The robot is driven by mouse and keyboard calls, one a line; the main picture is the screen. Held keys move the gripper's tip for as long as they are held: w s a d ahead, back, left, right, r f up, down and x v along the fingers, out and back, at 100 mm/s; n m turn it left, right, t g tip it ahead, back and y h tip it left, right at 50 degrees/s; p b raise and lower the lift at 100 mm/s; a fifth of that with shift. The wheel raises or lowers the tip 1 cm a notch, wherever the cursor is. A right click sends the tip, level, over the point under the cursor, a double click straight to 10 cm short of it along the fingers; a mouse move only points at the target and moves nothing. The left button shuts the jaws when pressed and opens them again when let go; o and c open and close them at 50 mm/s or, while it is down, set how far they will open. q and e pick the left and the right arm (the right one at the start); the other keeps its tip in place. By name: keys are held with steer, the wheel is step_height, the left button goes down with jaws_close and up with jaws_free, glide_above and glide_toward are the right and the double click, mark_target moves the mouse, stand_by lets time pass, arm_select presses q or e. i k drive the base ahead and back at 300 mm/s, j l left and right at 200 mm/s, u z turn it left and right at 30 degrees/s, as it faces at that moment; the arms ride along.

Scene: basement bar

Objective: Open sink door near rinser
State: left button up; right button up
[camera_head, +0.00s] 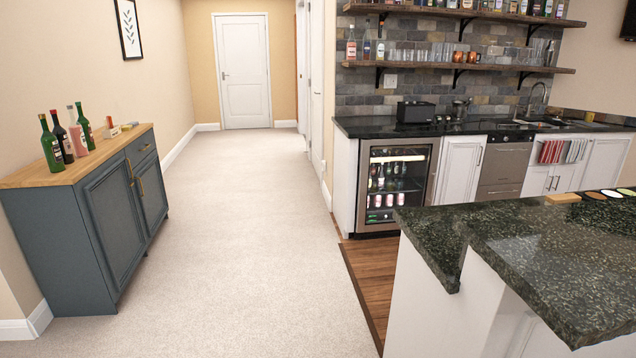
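The sink (541,122) with its curved faucet (537,97) is set in the dark back counter at the right. Below and around it are white cabinet doors. One pair (545,181) with small handles sits under a striped red and grey towel (563,151). Another white door (606,160) is at the far right, its lower part hidden by the island. These doors look shut. I cannot make out a rinser for certain. Neither of my grippers is in view.
A dark granite island (520,240) stands between me and the sink counter. A glass-front drinks fridge (393,187) and a steel dishwasher-like front (503,172) line the counter. A blue cabinet (93,224) with bottles stands left. The carpet (235,230) is clear.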

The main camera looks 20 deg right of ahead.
mark_target(566, 176)
steer(key=i+z, duration=0.3)
steer(key=i, duration=2.3)
steer(key=i+z, duration=0.2)
steer(key=i, duration=0.25)
steer(key=i+j+z, duration=0.15)
steer(key=i, duration=0.3)
steer(key=i+j+z, duration=0.2)
steer(key=i, duration=0.25)
steer(key=i+j+z, duration=0.15)
steer(key=i, duration=0.3)
steer(key=i+l+z, duration=0.25)
steer(key=z, duration=0.2)
steer(key=i+z, duration=0.8)
steer(key=z, duration=0.15)
steer(key=i+j+z, duration=0.1)
steer(key=i+z, duration=0.35)
steer(key=i+l+z, duration=0.1)
steer(key=i, duration=0.7)
steer(key=i+l+z, duration=0.15)
steer(key=i, duration=0.6)
steer(key=i+l+u, duration=0.4)
steer(key=i, duration=0.35)
steer(key=i+l+u, duration=0.45)
steer(key=i+l, duration=0.25)
steer(key=l, duration=0.15)
